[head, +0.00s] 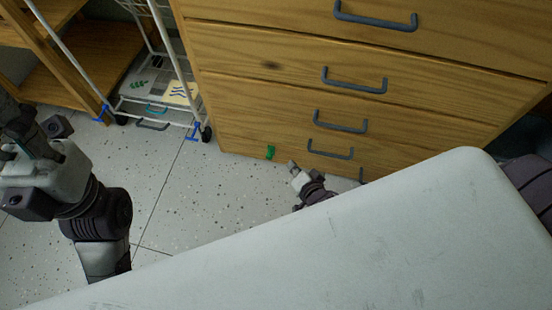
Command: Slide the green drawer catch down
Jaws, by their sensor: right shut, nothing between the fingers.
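The green drawer catch (270,152) is a small green piece low on the front of the wooden drawer cabinet (225,95), near its lower left. My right gripper (292,168) is just right of the catch and a little lower in the picture. It is shut and empty, and a small gap shows between it and the catch. Most of my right arm is hidden behind the large pale surface in front. My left arm stands at the left edge of the picture. The fingers of my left gripper (22,125) are too unclear to read.
Grey drawer handles (354,80) run down the cabinet front, the lowest partly hidden. A white wire cart (165,118) on wheels, holding papers, stands left of the cabinet, beside a wooden shelf (75,75). The speckled floor (180,200) between is clear.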

